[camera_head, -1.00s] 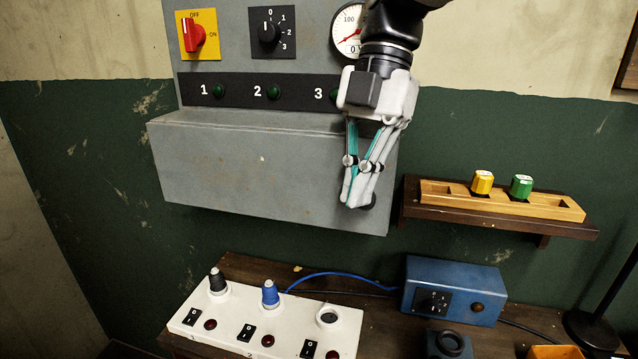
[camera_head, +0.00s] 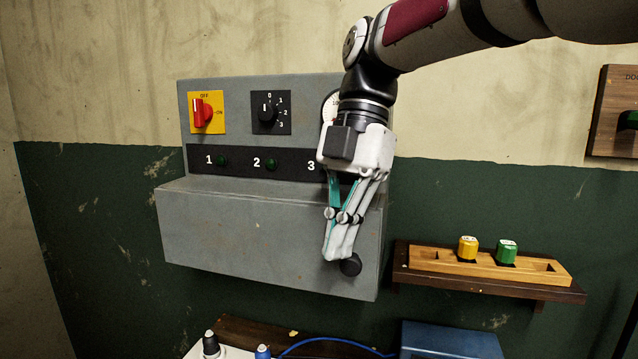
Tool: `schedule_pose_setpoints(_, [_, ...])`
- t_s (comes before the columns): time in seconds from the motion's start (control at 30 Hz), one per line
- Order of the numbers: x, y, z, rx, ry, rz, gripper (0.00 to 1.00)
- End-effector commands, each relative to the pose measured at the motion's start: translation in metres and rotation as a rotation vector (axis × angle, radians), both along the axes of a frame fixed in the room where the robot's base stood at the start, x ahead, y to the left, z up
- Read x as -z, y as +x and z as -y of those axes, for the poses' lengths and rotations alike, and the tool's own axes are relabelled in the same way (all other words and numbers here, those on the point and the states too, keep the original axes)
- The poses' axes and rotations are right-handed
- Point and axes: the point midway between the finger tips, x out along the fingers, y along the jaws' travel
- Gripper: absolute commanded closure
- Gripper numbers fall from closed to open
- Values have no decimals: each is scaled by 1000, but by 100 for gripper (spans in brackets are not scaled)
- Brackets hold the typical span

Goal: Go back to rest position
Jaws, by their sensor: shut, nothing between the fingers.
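My gripper (camera_head: 338,256) hangs pointing down in front of the right part of the grey wall panel box (camera_head: 250,235). Its fingers are shut with nothing between them. The fingertips overlap the picture just left of a black round knob (camera_head: 351,265) on the box front; I cannot tell whether they touch it. My arm comes in from the upper right. My wrist partly hides the white gauge (camera_head: 328,108) and the area beside the number 3.
The panel carries a red switch (camera_head: 203,112) and a black dial (camera_head: 265,113). A wooden shelf (camera_head: 420,279) at right holds a yellow plug (camera_head: 467,248) and a green plug (camera_head: 506,252). Below are a white switch box (camera_head: 236,353) and a blue box (camera_head: 450,341).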

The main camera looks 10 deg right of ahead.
Motion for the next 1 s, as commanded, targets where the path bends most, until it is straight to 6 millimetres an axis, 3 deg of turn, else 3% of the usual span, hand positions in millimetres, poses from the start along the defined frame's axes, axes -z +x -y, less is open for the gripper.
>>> schedule_pose_setpoints(0.3, [-49,15,7,0,1,3,100])
schedule_pose_setpoints(0.57, [-62,16,11,30,-6,1,100])
schedule_pose_setpoints(0.77, [-51,-9,28,350,-80,7,100])
schedule_pose_setpoints(1.0, [-15,-55,59,971,-169,24,100])
